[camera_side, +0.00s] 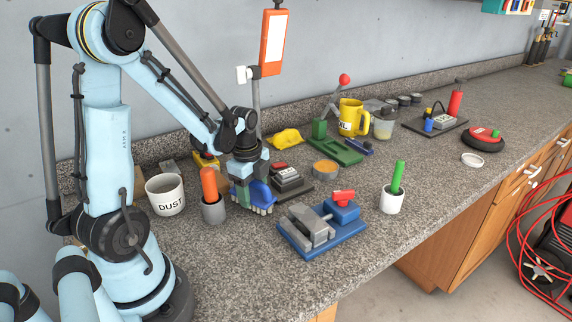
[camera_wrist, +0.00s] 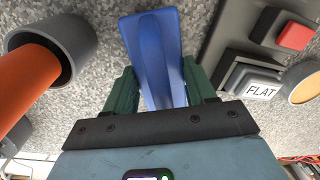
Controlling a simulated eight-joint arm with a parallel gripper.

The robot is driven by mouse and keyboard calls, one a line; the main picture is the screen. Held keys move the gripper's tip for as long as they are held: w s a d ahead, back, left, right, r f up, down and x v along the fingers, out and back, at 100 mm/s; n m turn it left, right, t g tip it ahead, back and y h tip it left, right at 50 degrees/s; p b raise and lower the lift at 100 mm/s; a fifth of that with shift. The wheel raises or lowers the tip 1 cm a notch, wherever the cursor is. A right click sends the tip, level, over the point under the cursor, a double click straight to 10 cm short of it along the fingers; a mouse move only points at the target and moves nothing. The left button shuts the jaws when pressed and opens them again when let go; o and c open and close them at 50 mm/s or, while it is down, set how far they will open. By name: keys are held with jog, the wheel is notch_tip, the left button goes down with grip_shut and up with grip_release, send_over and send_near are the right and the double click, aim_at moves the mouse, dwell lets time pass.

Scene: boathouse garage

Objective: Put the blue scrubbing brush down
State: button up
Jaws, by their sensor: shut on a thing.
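The blue scrubbing brush (camera_side: 262,196) is in my gripper (camera_side: 247,182), bristles down, low over the speckled counter (camera_side: 210,265). I cannot tell whether its pale bristles touch the counter. In the wrist view the blue brush (camera_wrist: 155,50) lies between the two green fingers of my gripper (camera_wrist: 161,88), which are shut on it. The fingers hide part of its sides.
A grey cup (camera_side: 214,213) with an orange handle (camera_side: 208,182) stands close left of the brush. A dark board with a red-button block (camera_side: 288,178) is close right. A blue-based vise (camera_side: 320,235) stands in front right. The front counter is clear.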

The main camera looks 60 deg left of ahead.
jog(key=shift+f, duration=0.25)
dwell(0.3)
jog(key=o, duration=1.1)
notch_tip(320, 180, up, 12)
jog(key=shift+s+d, duration=0.15)
jog(key=shift+s, duration=0.25)
grip_shut()
dwell(0.5)
jog(key=shift+r, duration=0.15)
dwell(0.9)
